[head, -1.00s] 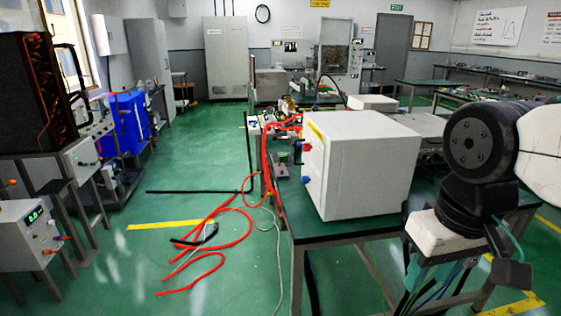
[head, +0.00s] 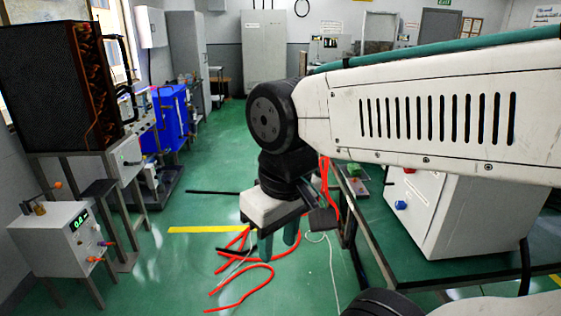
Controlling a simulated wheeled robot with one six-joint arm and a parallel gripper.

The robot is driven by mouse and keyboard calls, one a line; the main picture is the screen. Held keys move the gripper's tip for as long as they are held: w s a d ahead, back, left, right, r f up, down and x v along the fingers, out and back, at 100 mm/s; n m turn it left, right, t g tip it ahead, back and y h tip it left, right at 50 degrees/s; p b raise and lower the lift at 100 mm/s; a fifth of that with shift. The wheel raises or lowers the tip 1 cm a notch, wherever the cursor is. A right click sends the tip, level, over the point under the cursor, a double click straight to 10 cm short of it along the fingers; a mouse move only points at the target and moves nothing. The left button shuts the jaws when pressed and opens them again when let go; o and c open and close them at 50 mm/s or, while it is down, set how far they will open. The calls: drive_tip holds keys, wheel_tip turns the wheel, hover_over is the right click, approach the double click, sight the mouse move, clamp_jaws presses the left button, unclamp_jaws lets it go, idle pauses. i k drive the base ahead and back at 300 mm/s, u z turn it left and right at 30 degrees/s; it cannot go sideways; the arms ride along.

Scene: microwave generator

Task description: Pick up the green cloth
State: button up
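I cannot make out a green cloth for certain in the head view. A small green item (head: 355,171) lies on the bench top beside the white box, partly behind my arm, and it is too small to tell what it is. My gripper (head: 279,245) hangs fingers-down over the floor, left of the bench edge. Its two teal fingers stand apart, with nothing visible between them. My arm hides much of the bench and the room behind it.
A white box (head: 440,215) stands on the green-topped bench (head: 375,240) at right. Red hoses (head: 245,290) lie on the floor below my gripper. A white power unit (head: 55,245), a dark coil unit (head: 60,90) and a blue machine (head: 172,120) stand at left.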

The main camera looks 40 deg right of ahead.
sight(354, 169)
drive_tip(key=u, duration=0.05)
drive_tip(key=i, duration=1.55)
drive_tip(key=z, duration=0.9)
drive_tip(key=i, duration=1.05)
drive_tip(key=z, duration=1.05)
drive_tip(key=i, duration=0.25)
drive_tip(key=z, duration=0.15)
